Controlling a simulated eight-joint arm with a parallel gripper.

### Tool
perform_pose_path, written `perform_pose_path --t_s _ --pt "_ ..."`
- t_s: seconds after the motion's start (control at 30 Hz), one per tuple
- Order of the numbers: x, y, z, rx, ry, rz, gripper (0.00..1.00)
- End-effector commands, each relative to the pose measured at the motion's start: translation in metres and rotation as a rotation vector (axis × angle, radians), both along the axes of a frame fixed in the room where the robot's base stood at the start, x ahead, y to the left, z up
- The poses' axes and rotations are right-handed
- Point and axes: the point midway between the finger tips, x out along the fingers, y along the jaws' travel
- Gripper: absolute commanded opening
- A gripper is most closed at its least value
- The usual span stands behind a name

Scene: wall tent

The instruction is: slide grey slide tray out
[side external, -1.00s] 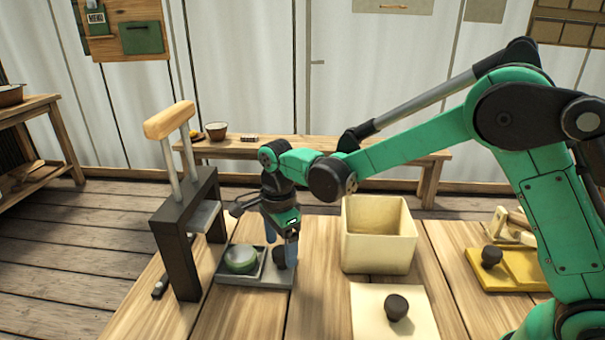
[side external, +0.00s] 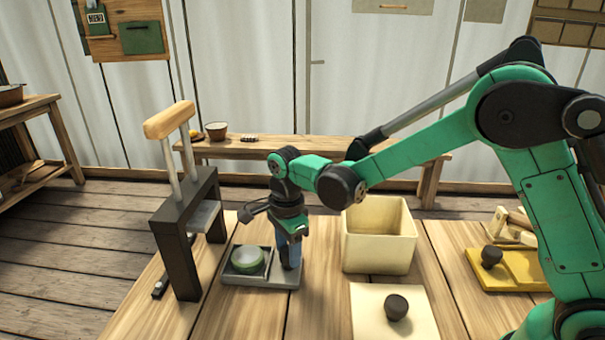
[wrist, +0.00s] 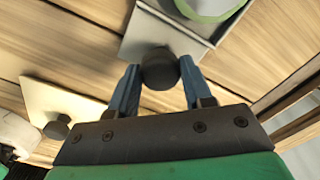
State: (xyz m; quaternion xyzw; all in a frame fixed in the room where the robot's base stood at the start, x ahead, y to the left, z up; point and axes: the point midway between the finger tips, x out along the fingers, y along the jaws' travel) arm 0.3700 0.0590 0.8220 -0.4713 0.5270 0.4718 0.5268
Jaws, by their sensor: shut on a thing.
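The grey slide tray (side external: 262,281) lies on the table just right of the dark press frame (side external: 178,235). It carries a round green and pale piece (side external: 248,260) in its raised square holder; part of both shows at the top of the wrist view. The tray's dark round knob (wrist: 160,72) stands at its right end. My gripper (side external: 290,262) is shut on this knob. In the wrist view, the blue fingers of my gripper (wrist: 159,66) flank the knob, one on each side. In the side view the fingers partly hide the knob.
A cream open box (side external: 379,255) stands right of my gripper. A cream board with a dark knob (side external: 397,308) lies in front of it, and a yellow board (side external: 510,277) lies farther right. Bare table separates the tray from the box.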

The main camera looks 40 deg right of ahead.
Motion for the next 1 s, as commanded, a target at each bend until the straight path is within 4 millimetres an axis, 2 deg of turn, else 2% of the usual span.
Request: perform_pose_path --t_s 0.13,0.33,0.37,0.43,0.47,0.77,0.87,1.0 --pt "-0.015 -0.016 0.001 -0.001 -0.001 -0.003 0.0" --pt "-0.016 -0.016 0.0 -0.001 -0.001 -0.002 0.0" --pt "-0.016 -0.016 0.0 -0.001 -0.001 -0.002 0.53" --pt "-0.016 -0.016 0.0 -0.001 -0.001 -0.002 0.73" --pt "-0.016 -0.016 0.0 -0.001 -0.001 -0.002 0.76" --pt "-0.016 -0.016 0.002 -0.001 -0.001 -0.001 0.76" --pt "-0.015 -0.016 0.01 0.0 -0.001 -0.001 0.76" --pt "-0.016 -0.016 0.03 -0.001 -0.001 -0.001 0.76"
